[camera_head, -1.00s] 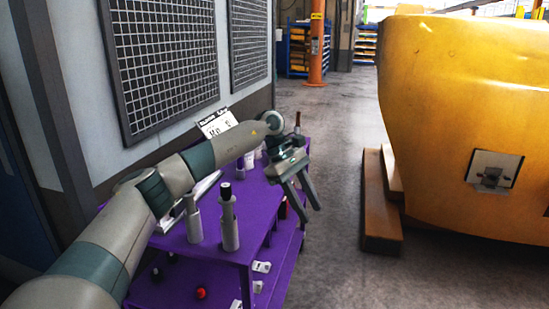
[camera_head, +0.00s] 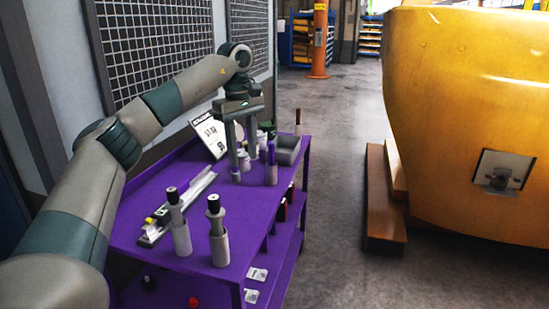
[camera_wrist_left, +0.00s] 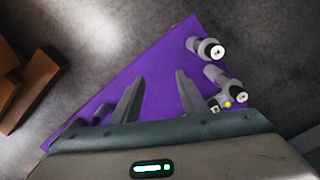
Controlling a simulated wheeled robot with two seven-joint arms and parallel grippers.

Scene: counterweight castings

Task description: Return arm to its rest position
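My left arm (camera_head: 168,100) reaches in from the left over the purple cart. My left gripper (camera_head: 243,160) hangs over the far part of the cart with its fingers pointing down. Its two fingers are spread apart with nothing seen held between them. In the left wrist view the same gripper (camera_wrist_left: 157,90) shows its fingers apart above the purple top. My right gripper is in neither view.
The purple cart (camera_head: 245,212) carries two grey cylindrical tools (camera_head: 217,232), a metal rail (camera_head: 180,208), a white sign (camera_head: 209,136) and a grey bin (camera_head: 289,149). A yellow casting (camera_head: 465,90) on wooden blocks (camera_head: 384,210) stands right. The aisle between is clear.

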